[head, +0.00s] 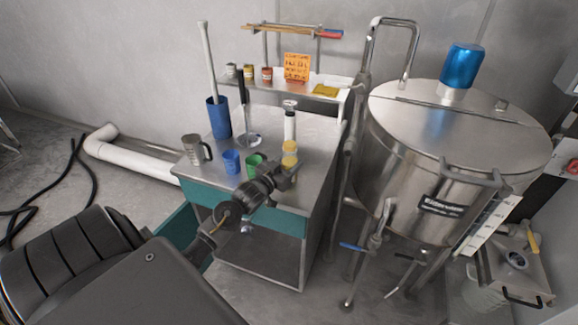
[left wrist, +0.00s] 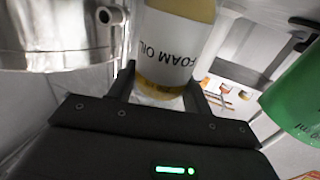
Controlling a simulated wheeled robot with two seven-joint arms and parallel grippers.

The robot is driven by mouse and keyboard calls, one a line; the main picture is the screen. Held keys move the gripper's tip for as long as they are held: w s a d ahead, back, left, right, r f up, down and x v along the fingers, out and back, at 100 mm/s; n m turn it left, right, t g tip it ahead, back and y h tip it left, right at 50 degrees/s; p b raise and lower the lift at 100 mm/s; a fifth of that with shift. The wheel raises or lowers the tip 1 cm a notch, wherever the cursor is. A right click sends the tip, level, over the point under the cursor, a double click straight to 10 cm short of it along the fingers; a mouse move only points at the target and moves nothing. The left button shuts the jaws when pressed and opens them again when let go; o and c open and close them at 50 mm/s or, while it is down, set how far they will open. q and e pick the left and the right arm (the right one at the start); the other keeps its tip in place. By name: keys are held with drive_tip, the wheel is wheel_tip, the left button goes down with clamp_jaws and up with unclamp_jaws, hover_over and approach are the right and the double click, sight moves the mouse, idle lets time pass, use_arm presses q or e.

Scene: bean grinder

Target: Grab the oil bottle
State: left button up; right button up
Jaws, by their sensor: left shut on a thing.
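The oil bottle (head: 290,148), with yellow contents, stands at the right part of the steel worktop (head: 310,172) in the head view. In the left wrist view the bottle (left wrist: 176,45) fills the space between the fingers, and its white label reads "FOAM OIL" upside down. My left gripper (head: 287,170) is shut on the bottle, with one finger on each side of it. The gripper hides part of the bottle in the head view, and I cannot tell whether its base touches the worktop. My right gripper is not in view.
A green cup (head: 254,160) stands just left of the gripper, with a blue cup (head: 231,162) and a metal jug (head: 193,148) further left. A white-and-black cylinder (head: 290,122) stands behind. A large steel tank (head: 400,180) stands close on the right.

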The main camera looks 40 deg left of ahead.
use_arm(q)
drive_tip(key=s+a+r, duration=0.4)
drive_tip(key=s+r, duration=0.8)
drive_tip(key=s, duration=0.1)
drive_tip(key=shift+s+a+b, duration=0.15)
drive_tip(key=shift+a+b, duration=0.05)
drive_tip(key=shift+b, duration=0.15)
